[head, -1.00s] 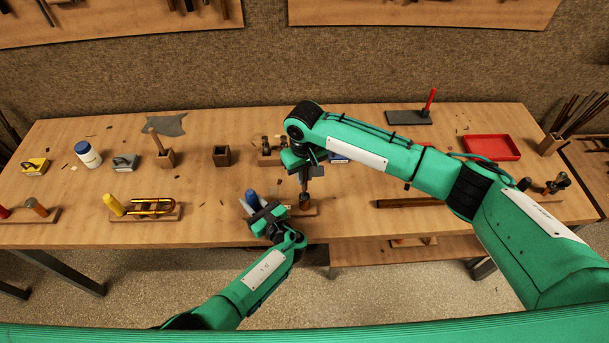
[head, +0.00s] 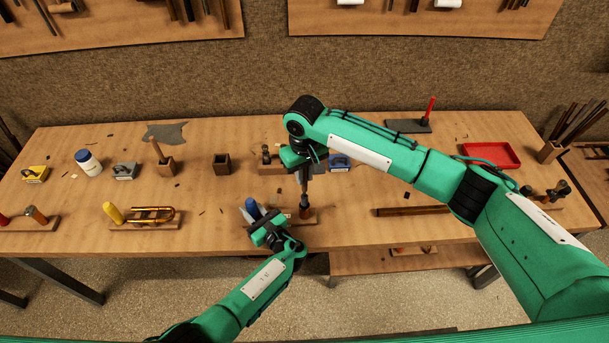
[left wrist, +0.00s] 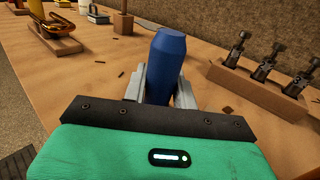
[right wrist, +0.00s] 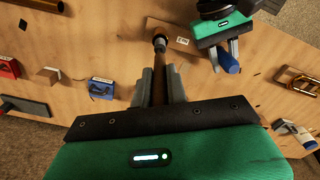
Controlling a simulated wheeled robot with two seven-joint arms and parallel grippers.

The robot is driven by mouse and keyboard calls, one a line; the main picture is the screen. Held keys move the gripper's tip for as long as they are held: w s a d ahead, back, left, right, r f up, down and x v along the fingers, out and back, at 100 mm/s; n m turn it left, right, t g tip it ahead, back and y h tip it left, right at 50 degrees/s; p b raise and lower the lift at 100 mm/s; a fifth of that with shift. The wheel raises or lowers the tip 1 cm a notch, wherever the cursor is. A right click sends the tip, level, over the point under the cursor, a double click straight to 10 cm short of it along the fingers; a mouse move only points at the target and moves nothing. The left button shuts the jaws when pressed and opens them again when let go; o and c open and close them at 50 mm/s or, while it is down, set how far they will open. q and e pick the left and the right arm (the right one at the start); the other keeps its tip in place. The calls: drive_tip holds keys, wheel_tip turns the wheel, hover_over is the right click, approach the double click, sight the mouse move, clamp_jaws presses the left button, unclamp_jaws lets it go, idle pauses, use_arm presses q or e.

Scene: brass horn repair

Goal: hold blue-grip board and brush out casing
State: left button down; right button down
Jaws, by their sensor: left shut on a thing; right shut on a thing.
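A small wooden board (head: 311,219) lies near the table's front edge, with a blue grip (head: 252,208) at its left end. My left gripper (head: 262,222) is shut on the blue grip, which stands up between its fingers in the left wrist view (left wrist: 167,60). A short upright casing (head: 305,212) with a coppery part stands on the board. My right gripper (head: 303,168) is above it, shut on the brown shaft of a brush (right wrist: 158,82). The brush points down at the casing (right wrist: 160,42). I cannot tell whether its tip is inside.
Behind my right gripper are a wooden rack (head: 270,168) with dark pieces and a blue block (head: 340,160). A stand with a yellow grip and brass tube (head: 150,217) lies to the left. A red tray (head: 490,155) is at the right. Table around the board is mostly clear.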

drive_tip(key=shift+r, duration=0.1)
idle(0.5)
drive_tip(key=shift+r, duration=2.45)
use_arm(q)
drive_tip(key=c, duration=1)
unclamp_jaws()
drive_tip(key=shift+c, duration=0.2)
drive_tip(key=v, duration=1.2)
